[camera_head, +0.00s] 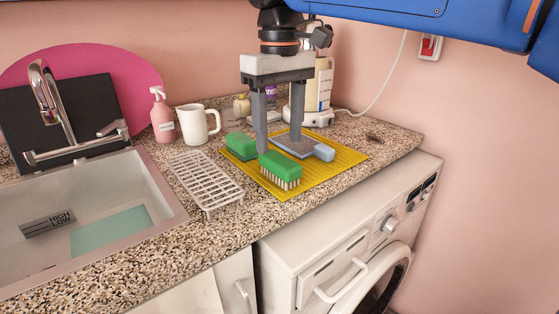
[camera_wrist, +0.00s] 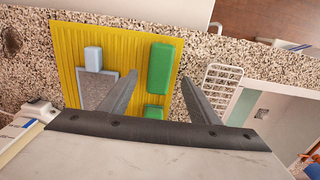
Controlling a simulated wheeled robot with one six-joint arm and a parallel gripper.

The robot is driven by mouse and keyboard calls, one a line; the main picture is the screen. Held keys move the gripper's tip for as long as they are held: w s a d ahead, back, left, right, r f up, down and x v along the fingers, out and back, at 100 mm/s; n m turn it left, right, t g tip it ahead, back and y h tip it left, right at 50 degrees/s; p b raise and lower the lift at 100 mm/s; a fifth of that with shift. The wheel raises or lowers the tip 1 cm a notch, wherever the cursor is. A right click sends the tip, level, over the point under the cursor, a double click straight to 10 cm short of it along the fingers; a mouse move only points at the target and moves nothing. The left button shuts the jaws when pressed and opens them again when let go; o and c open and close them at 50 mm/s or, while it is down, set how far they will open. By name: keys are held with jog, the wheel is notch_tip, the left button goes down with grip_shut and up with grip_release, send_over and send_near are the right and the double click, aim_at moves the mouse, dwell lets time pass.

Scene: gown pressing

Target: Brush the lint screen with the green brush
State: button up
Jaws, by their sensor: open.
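The green brush (camera_head: 281,166) lies on the yellow mat with its pale bristles facing down; it also shows in the wrist view (camera_wrist: 160,67). The lint screen (camera_wrist: 97,90) is a grey panel with a pale blue block at one end. It lies on the mat to the right of the brush in the head view (camera_head: 295,144). My gripper (camera_head: 279,145) is open and empty, pointing down over the mat behind the brush. In the wrist view the brush lies ahead, between the lines of the two fingers (camera_wrist: 160,78). One finger partly covers the screen.
A second green block (camera_head: 240,145) sits on the yellow mat (camera_head: 335,165) behind the brush. A white wire rack (camera_head: 205,180), white mug (camera_head: 198,124) and pink spray bottle (camera_head: 162,118) stand left. The sink (camera_head: 90,215) is far left.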

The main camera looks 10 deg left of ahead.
aim_at(280, 159)
notch_tip(280, 159, down, 7)
jog(key=shift+r, duration=0.2)
dwell(0.3)
jog(key=c, duration=1.2)
jog(key=o, duration=0.8)
jog(key=shift+o, duration=0.2)
jog(key=shift+r, duration=0.45)
jog(key=c, duration=0.8)
